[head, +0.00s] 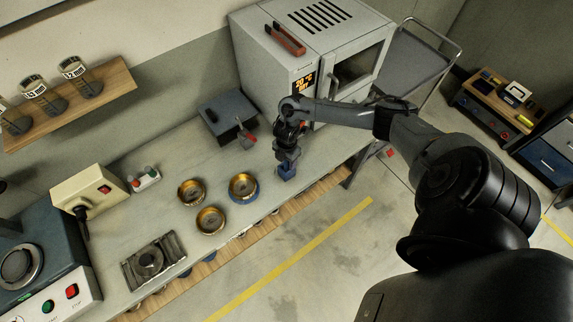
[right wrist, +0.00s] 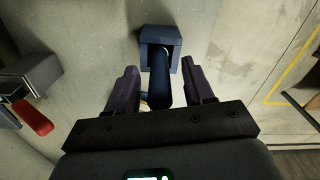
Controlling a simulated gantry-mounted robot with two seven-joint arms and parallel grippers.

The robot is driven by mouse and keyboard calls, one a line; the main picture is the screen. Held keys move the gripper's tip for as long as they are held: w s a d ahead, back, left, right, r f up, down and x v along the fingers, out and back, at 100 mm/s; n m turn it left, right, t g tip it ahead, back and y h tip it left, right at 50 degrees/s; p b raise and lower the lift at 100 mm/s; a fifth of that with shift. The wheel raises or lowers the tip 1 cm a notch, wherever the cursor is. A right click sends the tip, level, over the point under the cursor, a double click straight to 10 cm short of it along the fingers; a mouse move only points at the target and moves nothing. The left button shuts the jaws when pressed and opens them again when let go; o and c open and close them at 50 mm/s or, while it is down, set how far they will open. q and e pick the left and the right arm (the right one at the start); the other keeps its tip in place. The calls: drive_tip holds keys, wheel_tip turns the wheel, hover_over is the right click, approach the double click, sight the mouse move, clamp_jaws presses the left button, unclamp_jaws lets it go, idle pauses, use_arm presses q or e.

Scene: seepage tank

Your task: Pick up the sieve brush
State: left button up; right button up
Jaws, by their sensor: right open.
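My right gripper (head: 288,156) points down over the right end of the bench. In the right wrist view its two fingers (right wrist: 159,72) are open. A dark blue rounded handle (right wrist: 160,85) lies between them, with a gap visible on each side. The handle is at a blue block (right wrist: 160,36), which also shows below the gripper in the head view (head: 287,173). This looks like the sieve brush with its block; bristles cannot be made out. My left gripper is not in view.
A red-handled tool (head: 249,136) is beside a dark grey box (head: 227,113), left of the gripper. Brass sieves (head: 242,186) stand further left. An oven (head: 310,50) stands behind, and the bench's front edge is close to the blue block.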

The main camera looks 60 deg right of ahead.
drive_tip(key=shift+f, duration=0.85)
clamp_jaws()
drive_tip(key=shift+r, duration=0.15)
